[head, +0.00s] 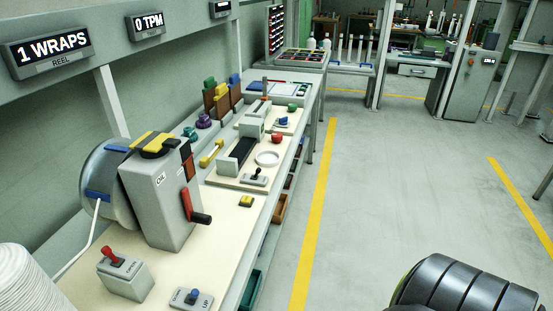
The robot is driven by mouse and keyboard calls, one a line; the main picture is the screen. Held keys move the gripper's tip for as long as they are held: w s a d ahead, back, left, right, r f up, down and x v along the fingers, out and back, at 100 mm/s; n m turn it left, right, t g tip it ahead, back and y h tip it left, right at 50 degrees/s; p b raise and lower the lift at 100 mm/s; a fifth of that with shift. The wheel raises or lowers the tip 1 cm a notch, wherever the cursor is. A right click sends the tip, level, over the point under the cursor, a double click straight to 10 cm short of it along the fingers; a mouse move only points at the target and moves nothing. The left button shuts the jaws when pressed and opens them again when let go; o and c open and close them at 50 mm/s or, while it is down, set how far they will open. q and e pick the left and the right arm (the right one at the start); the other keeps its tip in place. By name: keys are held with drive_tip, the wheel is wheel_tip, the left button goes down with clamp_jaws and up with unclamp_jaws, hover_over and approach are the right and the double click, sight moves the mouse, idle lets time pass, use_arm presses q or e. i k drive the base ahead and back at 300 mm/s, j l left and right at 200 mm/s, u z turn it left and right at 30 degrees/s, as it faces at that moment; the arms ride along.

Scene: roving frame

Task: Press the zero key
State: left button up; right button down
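A small yellow key (246,201) sits on the cream bench top near its right edge. Its label is too small to read, so I cannot tell whether it is the zero key. A display (47,49) above the bench reads "1 WRAPS" over "REEL". Another display (147,25) reads "0 TPM". A grey machine box (165,200) has a red-handled lever on its front and a blue-trimmed grey reel at its left. Neither of my grippers shows in the head view.
A red-topped switch box (123,272) and a blue-knobbed switch marked "UP" (192,299) stand at the bench's near end. A white coil (30,283) is at lower left. Open floor with a yellow line (316,205) runs along the bench's right.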

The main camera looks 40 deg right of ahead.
sight(245, 199)
drive_tip(key=l+z, duration=0.2)
drive_tip(key=z, duration=0.25)
drive_tip(key=l+z, duration=0.25)
drive_tip(key=z, duration=0.2)
drive_tip(key=k, duration=0.05)
